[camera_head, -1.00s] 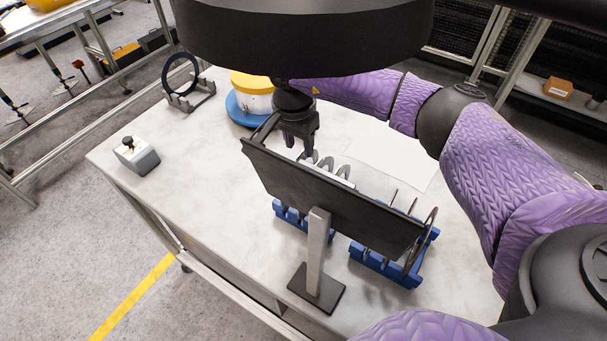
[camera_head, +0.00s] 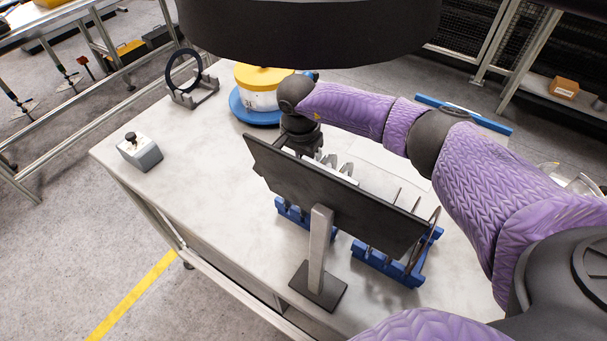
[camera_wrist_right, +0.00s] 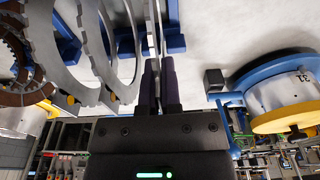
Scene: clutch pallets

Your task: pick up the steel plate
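Steel plates (camera_head: 346,169) stand upright in a blue rack (camera_head: 291,211), partly hidden behind a dark panel in the head view. In the right wrist view, grey toothed steel plates (camera_wrist_right: 118,72) stand at the left, and a thin steel plate (camera_wrist_right: 153,28) shows almost edge-on straight ahead of the fingers. My right gripper (camera_wrist_right: 160,72) points down at this edge-on plate, its fingers close together and at the plate. Whether they press on it cannot be told. In the head view the panel hides the fingertips. My left gripper is not in view.
The dark panel (camera_head: 335,195) on a post stands in front of the racks. A second blue rack (camera_head: 390,265) holds brown rings. A white drum with a yellow lid (camera_head: 262,85), a black ring on a stand (camera_head: 184,76) and a grey button box (camera_head: 139,151) stand on the table (camera_head: 205,170).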

